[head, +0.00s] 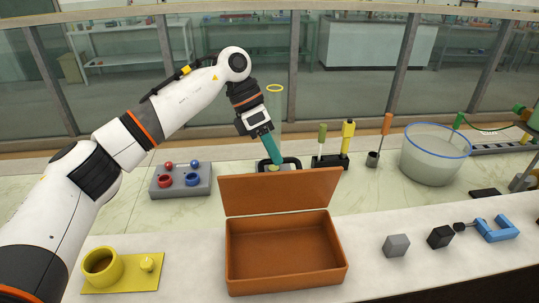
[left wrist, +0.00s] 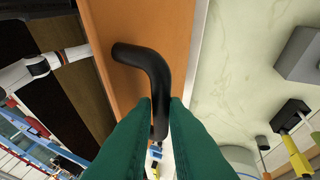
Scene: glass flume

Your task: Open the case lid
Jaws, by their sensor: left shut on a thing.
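The case (head: 286,285) is an orange-brown open box on the front counter, and its inside looks empty. Its lid (head: 280,192) stands up along the back edge of the box, so the case is open. A black handle (head: 295,161) sticks out behind the lid's top edge. In the left wrist view the handle (left wrist: 150,62) is a bent black bar on the orange lid (left wrist: 105,50). My left gripper (head: 277,159), with teal fingers, reaches down behind the lid and is shut on the handle. The fingers (left wrist: 160,104) also show in the left wrist view. My right gripper is not in view.
A yellow tray with a cup (head: 103,268) stands left of the case. Grey (head: 396,245) and black (head: 441,236) cubes and a blue clamp (head: 497,229) lie right. Behind are a grey block with knobs (head: 181,178), a tool rack (head: 330,161) and a glass bowl (head: 432,160).

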